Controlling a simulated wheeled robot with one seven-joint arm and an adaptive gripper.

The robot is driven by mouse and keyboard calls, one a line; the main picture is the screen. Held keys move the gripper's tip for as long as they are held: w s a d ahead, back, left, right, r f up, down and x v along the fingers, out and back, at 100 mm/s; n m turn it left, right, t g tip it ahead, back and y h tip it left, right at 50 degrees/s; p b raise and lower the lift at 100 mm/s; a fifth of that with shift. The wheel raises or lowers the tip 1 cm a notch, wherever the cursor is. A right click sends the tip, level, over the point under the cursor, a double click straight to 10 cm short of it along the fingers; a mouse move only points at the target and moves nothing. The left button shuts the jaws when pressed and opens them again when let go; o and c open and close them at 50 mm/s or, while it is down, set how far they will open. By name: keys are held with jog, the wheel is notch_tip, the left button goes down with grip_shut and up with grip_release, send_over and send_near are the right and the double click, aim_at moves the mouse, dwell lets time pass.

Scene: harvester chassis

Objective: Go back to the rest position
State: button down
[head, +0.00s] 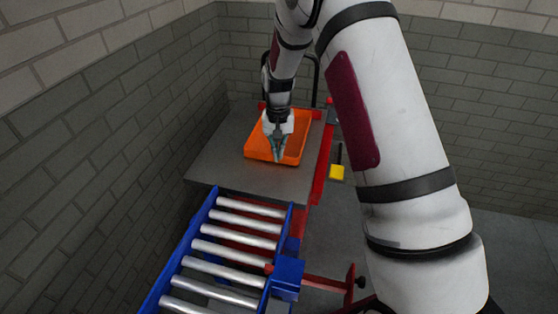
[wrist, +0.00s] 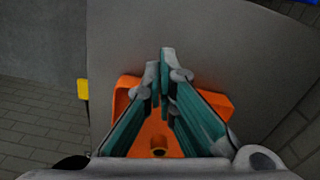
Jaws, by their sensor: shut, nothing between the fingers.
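My gripper (head: 278,158) hangs from my white arm over the orange tray (head: 256,151) in the head view. Its fingers are together with nothing between them. In the wrist view my gripper (wrist: 160,78) shows its teal finger pads meeting near the top, above the orange tray (wrist: 221,103). A small round dark-centred orange part (wrist: 159,151) shows between the finger bases, in or over the tray. My gripper and arm hide part of the tray in both views.
The tray rests on a grey tabletop (head: 215,165). A blue-framed roller conveyor (head: 228,247) stands at its front. Brick walls (head: 80,150) close off the left and back.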

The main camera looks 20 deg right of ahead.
jog(key=s+r+n+t, duration=0.1)
jog(key=s+r, duration=0.4)
jog(key=r, duration=0.3)
jog(key=s+a+r+t, duration=0.1)
jog(key=s+r, duration=0.3)
jog(key=r, duration=0.4)
jog(key=s+r+n, duration=0.1)
jog(key=s+r, duration=0.4)
jog(key=r, duration=0.3)
jog(key=s+r+n+t, duration=0.2)
jog(key=s+r+t, duration=0.1)
jog(key=s, duration=1.7)
jog(key=shift+s+a+r, duration=0.35)
jog(key=shift+a+r, duration=0.1)
jog(key=shift+r, duration=0.2)
